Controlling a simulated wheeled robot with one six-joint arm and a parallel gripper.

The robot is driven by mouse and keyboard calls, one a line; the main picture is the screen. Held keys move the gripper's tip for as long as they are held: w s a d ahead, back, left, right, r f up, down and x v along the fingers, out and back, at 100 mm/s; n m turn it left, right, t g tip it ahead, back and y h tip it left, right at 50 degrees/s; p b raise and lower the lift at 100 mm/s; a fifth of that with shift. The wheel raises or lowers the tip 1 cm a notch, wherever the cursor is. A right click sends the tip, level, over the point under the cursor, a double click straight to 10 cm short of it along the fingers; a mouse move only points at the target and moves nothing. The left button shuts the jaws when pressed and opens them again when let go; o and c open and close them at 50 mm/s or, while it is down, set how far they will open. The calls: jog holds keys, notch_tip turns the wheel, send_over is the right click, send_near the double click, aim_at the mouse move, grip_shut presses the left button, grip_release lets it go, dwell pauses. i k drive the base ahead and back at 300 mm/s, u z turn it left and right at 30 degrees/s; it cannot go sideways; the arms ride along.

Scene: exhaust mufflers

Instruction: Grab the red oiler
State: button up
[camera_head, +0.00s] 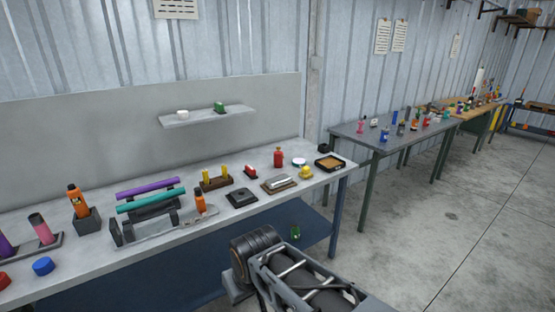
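A small red bottle with a narrow neck (278,158) stands upright towards the back right of the near grey workbench; it looks like the red oiler, but it is too small to tell surely. It stands apart from the things around it. My arm shows at the bottom centre, in front of the bench and well short of the bottle. I cannot make out my gripper's fingers in this view.
The near workbench (225,217) also holds a dark orange-filled tray (330,163), a yellow item (305,172), a small red-and-white item (249,171) and purple and teal tubes (150,205). A wall shelf (207,117) hangs above. Open concrete floor (440,235) lies right.

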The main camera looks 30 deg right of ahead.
aim_at(279, 157)
jog(key=z, duration=1.85)
jog(key=i, duration=2.8)
jog(key=u, duration=3.75)
jog(key=i, duration=0.5)
jog(key=z, duration=0.1)
